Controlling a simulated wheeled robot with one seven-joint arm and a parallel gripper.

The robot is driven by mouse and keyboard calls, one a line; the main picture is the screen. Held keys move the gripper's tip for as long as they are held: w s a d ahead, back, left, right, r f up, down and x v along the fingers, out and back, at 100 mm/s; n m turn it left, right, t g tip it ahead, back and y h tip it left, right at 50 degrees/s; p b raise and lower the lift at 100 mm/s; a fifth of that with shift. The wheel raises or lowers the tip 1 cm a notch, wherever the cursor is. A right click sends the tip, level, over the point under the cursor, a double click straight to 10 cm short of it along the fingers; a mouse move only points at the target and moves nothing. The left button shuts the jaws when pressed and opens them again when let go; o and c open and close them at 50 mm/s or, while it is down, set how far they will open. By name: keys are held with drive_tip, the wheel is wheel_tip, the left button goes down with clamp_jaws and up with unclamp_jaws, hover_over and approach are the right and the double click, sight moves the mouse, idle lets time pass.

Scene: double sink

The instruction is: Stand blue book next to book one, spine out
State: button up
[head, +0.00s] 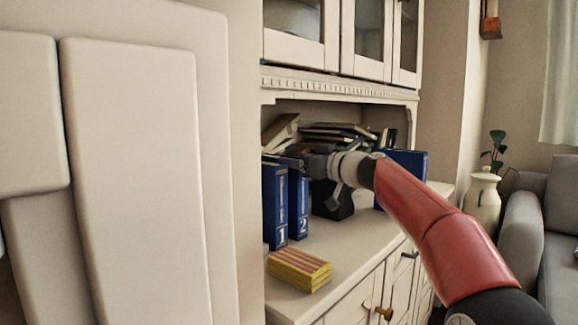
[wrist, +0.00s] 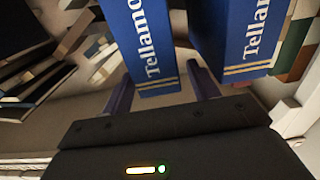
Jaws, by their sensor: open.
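Two blue books stand upright side by side on the cabinet counter, spines facing out: book one (head: 275,207), marked 1, and the blue book (head: 299,208), marked 2, just to its right. A small gap shows between the spines in the wrist view, where both carry "Tellamo" lettering. My gripper (head: 302,164) is at the top of the book marked 2. In the wrist view its open fingers (wrist: 162,92) lie on either side of the end of the left-hand blue book (wrist: 152,45). The other blue book (wrist: 237,38) is to the right. Finger contact cannot be told.
A yellow striped stack (head: 300,270) lies on the counter in front. A black box (head: 331,200) stands right of the books. Another blue object (head: 408,164) stands farther right, partly behind my arm. Piled books (head: 335,131) fill the back. Upper cabinets (head: 358,38) hang above.

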drive_tip(key=b+v, duration=0.2)
drive_tip(key=v, duration=0.6)
drive_tip(key=shift+s+d+b, duration=0.25)
drive_tip(key=shift+d+b, duration=0.05)
drive_tip(key=shift+b, duration=0.1)
